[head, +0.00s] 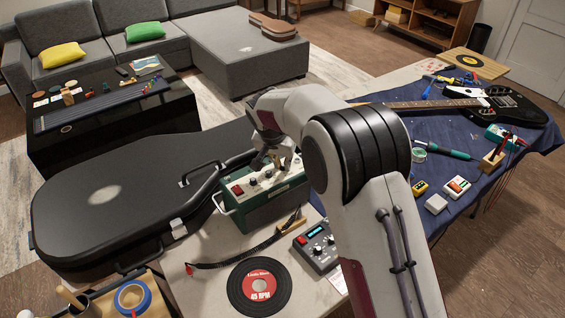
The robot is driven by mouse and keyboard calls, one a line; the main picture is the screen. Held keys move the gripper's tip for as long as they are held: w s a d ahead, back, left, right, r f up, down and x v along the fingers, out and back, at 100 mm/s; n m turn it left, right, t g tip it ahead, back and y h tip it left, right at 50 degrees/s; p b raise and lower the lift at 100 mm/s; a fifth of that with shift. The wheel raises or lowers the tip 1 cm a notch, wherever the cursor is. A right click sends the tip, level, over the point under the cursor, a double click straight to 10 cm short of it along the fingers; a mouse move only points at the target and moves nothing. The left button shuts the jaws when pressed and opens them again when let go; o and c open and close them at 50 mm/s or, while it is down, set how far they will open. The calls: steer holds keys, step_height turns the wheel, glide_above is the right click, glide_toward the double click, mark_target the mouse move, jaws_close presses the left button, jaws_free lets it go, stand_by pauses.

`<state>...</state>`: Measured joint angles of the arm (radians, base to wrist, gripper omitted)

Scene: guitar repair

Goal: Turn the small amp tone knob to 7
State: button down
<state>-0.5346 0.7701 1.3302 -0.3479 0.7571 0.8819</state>
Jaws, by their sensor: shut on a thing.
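The small amp (262,212) is a green box with a pale top panel, standing on the light table right of the guitar case. Its panel carries a red switch and several small dark knobs (253,181) in a row. My gripper (277,162) points down at the back right part of this panel, at knob height. It is shut on what seems to be a knob, largely hidden by the fingers. I cannot read the knob's label, pointer or scale at this size.
A black guitar case (110,205) lies left of the amp. A pedal with a lit display (316,240), a record (259,287) and a cable (240,255) lie in front. A blue-covered bench (400,120) with a guitar and tools is at right.

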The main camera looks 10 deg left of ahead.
mark_target(282, 166)
steer(key=shift+a+m+h, duration=0.15)
steer(key=shift+m+h, duration=0.45)
steer(key=shift+m, duration=0.9)
steer(key=c, duration=2)
jaws_free()
steer(key=shift+c, duration=0.2)
steer(key=shift+s+a+r, duration=0.1)
steer(key=shift+s+r, duration=0.1)
steer(key=shift+r, duration=0.45)
steer(key=shift+v, duration=0.95)
steer(key=s+a, duration=0.4)
steer(key=s, duration=0.7)
steer(key=shift+a, duration=0.25)
